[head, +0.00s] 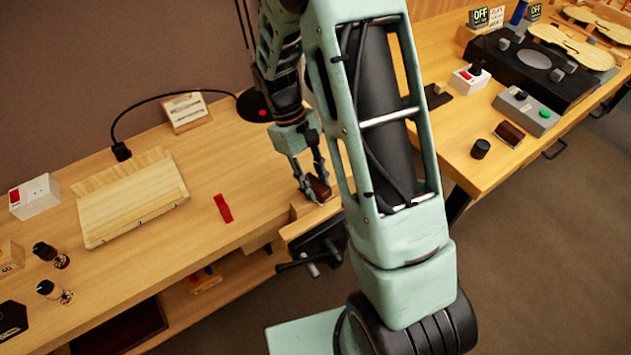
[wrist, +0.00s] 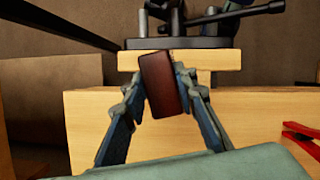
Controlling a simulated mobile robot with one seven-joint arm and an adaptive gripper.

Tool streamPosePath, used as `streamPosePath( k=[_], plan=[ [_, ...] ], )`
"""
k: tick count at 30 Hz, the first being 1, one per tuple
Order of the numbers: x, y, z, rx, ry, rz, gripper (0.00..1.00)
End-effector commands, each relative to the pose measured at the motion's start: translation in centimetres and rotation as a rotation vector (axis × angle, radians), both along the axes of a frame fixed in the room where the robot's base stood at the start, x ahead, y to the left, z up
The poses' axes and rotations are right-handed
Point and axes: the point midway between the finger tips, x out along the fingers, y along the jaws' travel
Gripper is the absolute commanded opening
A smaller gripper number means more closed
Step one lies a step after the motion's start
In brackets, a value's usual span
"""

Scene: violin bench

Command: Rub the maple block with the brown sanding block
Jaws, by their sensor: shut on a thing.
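My gripper (head: 314,182) is shut on the brown sanding block (head: 320,189), low over the bench's right edge by the vise. In the wrist view, the dark brown sanding block (wrist: 160,82) sits between both fingers of my gripper (wrist: 164,92). Pale wood (wrist: 218,62) shows just beyond the sanding block, in front of the black vise. I cannot tell whether this is the maple block or a wooden vise jaw. Whether the sanding block touches the wood below is also unclear. My arm hides part of this area in the head view.
The black vise (head: 318,256) juts from the bench edge. A red object (head: 223,208) lies on the bench left of my gripper. A pale slatted board (head: 132,198) lies farther left. A second bench (head: 455,140) at right holds control boxes and violin plates.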

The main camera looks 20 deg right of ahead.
Motion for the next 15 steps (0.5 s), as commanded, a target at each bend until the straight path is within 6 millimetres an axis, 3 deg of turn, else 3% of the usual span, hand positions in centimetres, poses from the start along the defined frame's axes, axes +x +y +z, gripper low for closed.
streamPosePath(
  k=[9,15],
  plan=[
    [0.0,0.1,-0.4,0.0,0.0,0.0,0.0],
    [-0.4,1.2,-0.2,0.0,0.0,0.002,0.0]
  ],
)
